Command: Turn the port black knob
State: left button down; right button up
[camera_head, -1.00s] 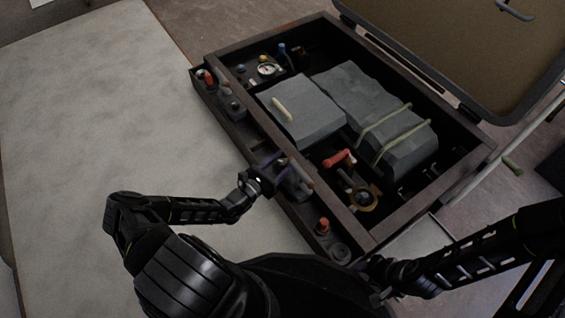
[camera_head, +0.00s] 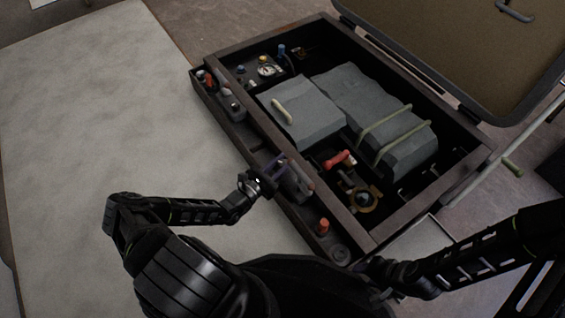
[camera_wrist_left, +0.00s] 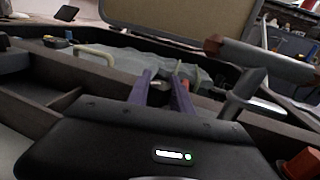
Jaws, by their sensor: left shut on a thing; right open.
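My left gripper (camera_head: 277,163) is at the long dark side ledge of the box, its purple fingers pointing across the ledge. In the left wrist view its fingers (camera_wrist_left: 163,92) are closed around a small dark piece, the black knob (camera_wrist_left: 159,94), which is mostly hidden between them. In the head view the gripper covers the knob, so I cannot see how far it is turned. My right gripper (camera_head: 370,268) is low at the box's near corner, open, mostly dark against my own body, with its fingertips hard to make out.
The open box (camera_head: 378,232) holds grey blocks (camera_head: 302,112) with pale handles and a red handle (camera_head: 339,160). A grey lever with a brown end (camera_wrist_left: 262,58) stands close right of the left gripper. An orange-red knob (camera_head: 323,226) is nearer on the ledge. The pale surface left is clear.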

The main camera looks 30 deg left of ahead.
pick_arm(q)
jog(key=m+h+b, duration=0.1)
jog(key=m+g+h+b, duration=0.1)
jog(key=h+b, duration=0.1)
jog(key=shift+f, duration=0.25)
jog(key=m+g+h+b, duration=0.2)
jog(key=h, duration=0.1)
jog(key=shift+r, duration=0.1)
jog(key=m+g+h, duration=0.4)
jog(key=m+g, duration=0.1)
jog(key=g, duration=0.1)
jog(key=shift+r+h, duration=0.15)
jog(key=shift+h, duration=0.25)
jog(key=c, duration=1.1)
grip_release()
jog(key=shift+c, duration=0.2)
jog(key=shift+s+a, duration=0.1)
jog(key=shift+a, duration=0.05)
